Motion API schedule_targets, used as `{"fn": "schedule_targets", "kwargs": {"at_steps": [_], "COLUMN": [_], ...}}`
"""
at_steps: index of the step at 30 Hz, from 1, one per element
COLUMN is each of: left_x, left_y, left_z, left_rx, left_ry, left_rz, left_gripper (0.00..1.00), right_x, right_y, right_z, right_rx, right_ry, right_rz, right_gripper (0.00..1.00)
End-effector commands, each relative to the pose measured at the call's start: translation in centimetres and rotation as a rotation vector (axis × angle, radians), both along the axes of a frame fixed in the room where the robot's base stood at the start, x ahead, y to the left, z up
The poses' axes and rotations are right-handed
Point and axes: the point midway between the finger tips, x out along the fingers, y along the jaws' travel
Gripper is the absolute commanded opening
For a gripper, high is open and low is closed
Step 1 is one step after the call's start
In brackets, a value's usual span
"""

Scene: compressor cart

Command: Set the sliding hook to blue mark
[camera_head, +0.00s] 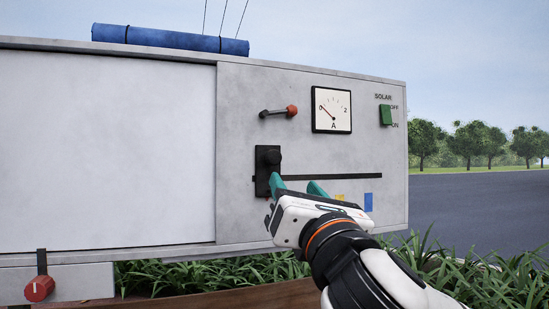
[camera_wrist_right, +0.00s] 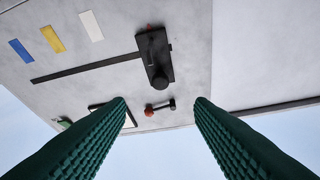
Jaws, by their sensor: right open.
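The sliding hook (camera_head: 268,170), a black block with a round knob, sits at the left end of a dark horizontal slot (camera_head: 345,176) on the grey panel. It also shows in the wrist view (camera_wrist_right: 158,62), at the slot's right end there. The blue mark (camera_head: 368,202) is below the slot's right part; it also shows in the wrist view (camera_wrist_right: 20,51). My right gripper (camera_head: 297,186) is open in front of the panel, its left teal finger overlapping the hook's lower edge in the head view. In the wrist view the fingers (camera_wrist_right: 159,103) have nothing between them; contact cannot be told. My left gripper is not in view.
A yellow mark (camera_wrist_right: 53,39) and a white mark (camera_wrist_right: 91,26) lie beside the blue one. A red-tipped lever (camera_head: 279,111), an ammeter (camera_head: 332,110) and a green switch (camera_head: 386,115) are above the slot. A red knob (camera_head: 39,288) is at lower left.

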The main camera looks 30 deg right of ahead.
Motion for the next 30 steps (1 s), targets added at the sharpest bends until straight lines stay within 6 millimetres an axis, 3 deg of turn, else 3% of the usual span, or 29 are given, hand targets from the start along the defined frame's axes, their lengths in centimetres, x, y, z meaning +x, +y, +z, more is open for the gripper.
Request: {"fn": "schedule_targets", "kwargs": {"at_steps": [5,18,30], "left_x": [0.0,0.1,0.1], "left_y": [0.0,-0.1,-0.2], "left_z": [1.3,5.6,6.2], "left_rx": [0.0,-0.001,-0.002], "left_ry": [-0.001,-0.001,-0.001], "left_rz": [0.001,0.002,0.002], "left_gripper": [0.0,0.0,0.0], "right_x": [1.7,8.9,10.4], "right_y": [-0.7,-3.1,-3.5], "right_z": [1.1,4.2,4.4], "right_rx": [-0.002,0.001,-0.001], "right_ry": [0.005,0.003,-0.001], "right_rz": [-0.006,-0.003,0.001], "right_gripper": [0.48,0.48,0.48]}}
